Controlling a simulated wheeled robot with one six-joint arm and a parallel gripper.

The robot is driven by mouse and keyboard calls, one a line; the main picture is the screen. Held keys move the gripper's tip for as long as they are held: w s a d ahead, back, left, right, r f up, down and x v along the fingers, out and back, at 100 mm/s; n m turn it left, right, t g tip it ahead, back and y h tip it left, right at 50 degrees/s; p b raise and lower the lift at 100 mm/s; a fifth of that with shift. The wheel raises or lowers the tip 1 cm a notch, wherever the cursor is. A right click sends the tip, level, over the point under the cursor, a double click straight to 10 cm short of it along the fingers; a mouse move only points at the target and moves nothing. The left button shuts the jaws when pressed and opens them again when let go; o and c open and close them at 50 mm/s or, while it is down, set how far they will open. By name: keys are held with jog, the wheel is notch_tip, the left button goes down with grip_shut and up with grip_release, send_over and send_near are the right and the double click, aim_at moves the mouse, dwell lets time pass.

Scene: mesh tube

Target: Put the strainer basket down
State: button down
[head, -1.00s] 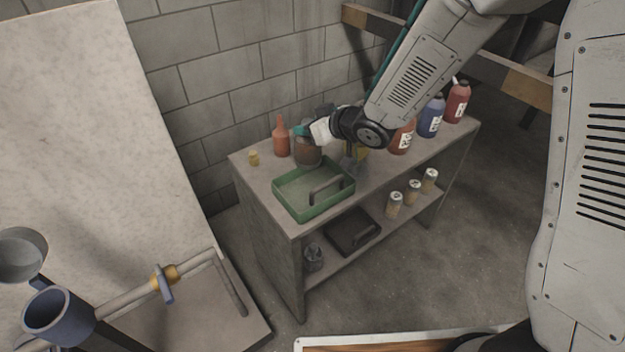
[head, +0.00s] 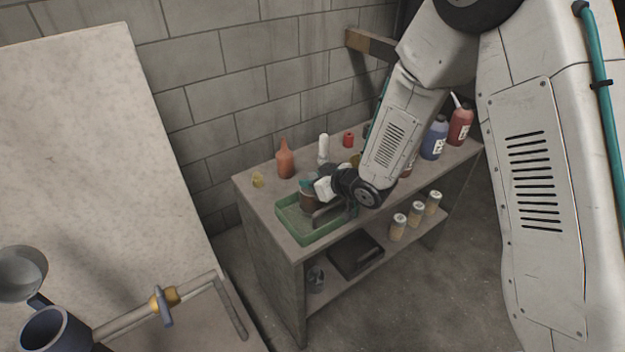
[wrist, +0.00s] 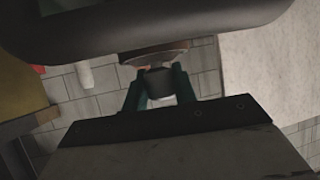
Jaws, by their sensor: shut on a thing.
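The strainer basket (head: 308,201), a small brownish cup-like thing, hangs at my gripper (head: 307,185) in the head view. My gripper is shut on it by its upper part. The basket is over the left middle of the green tray (head: 322,233) on the bench; I cannot tell whether its bottom touches the tray floor. In the wrist view the teal fingers of my gripper (wrist: 160,92) close around a dark and grey piece. My wrist hides part of the tray's back right.
The bench top (head: 262,190) also holds an orange squeeze bottle (head: 285,160), a white bottle (head: 323,150), a small red thing (head: 348,139), a small yellow thing (head: 257,180), a blue jug (head: 434,139) and a red jug (head: 461,126). Several jars stand on the shelf below.

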jog(key=shift+f, duration=0.1)
jog(key=c, duration=1.1)
grip_release()
